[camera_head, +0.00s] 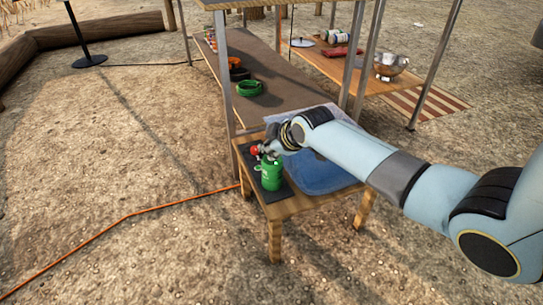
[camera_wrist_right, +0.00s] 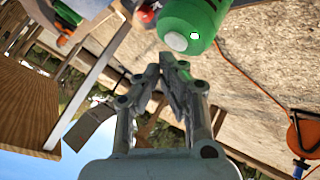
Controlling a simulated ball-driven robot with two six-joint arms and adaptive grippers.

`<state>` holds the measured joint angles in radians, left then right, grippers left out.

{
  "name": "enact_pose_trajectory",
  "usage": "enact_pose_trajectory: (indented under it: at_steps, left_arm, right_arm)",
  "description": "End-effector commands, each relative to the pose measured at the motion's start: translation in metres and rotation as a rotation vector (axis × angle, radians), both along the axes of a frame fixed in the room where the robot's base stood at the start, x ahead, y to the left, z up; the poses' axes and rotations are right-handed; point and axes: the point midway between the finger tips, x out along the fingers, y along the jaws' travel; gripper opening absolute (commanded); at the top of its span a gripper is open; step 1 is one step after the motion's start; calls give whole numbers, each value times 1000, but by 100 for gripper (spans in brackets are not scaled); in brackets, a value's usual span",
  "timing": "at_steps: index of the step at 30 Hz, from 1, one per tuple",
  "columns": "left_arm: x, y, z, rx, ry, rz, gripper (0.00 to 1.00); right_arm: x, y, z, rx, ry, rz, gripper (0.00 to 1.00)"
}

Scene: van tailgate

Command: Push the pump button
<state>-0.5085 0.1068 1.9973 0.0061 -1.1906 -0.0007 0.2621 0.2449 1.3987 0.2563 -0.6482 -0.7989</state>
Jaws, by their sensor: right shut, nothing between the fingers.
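The green pump canister (camera_head: 270,177) stands upright on a dark mat at the left of the small wooden table. In the right wrist view the green body (camera_wrist_right: 205,12) fills the top centre, with a pale round button-like disc (camera_wrist_right: 175,41) on its near face. My left gripper is out of view.
A red object (camera_head: 254,150) sits close behind the canister. A blue cloth (camera_head: 318,178) covers the small table's right side. A metal post (camera_head: 226,90) rises behind it. Shelves with a green coil (camera_head: 249,87) and a bowl (camera_head: 388,66) stand beyond. An orange cable (camera_head: 125,216) crosses the ground.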

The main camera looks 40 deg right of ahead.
Motion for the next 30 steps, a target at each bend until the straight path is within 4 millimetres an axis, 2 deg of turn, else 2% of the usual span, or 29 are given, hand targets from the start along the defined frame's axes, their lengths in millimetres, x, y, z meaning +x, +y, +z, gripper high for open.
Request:
enact_pose_trajectory:
  at_steps: [8,30]
  left_arm:
    - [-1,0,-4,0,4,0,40]
    - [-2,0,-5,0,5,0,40]
  right_arm:
    - [-1,0,-9,1,2,0,0]
    - [0,0,-12,0,0,0,0]
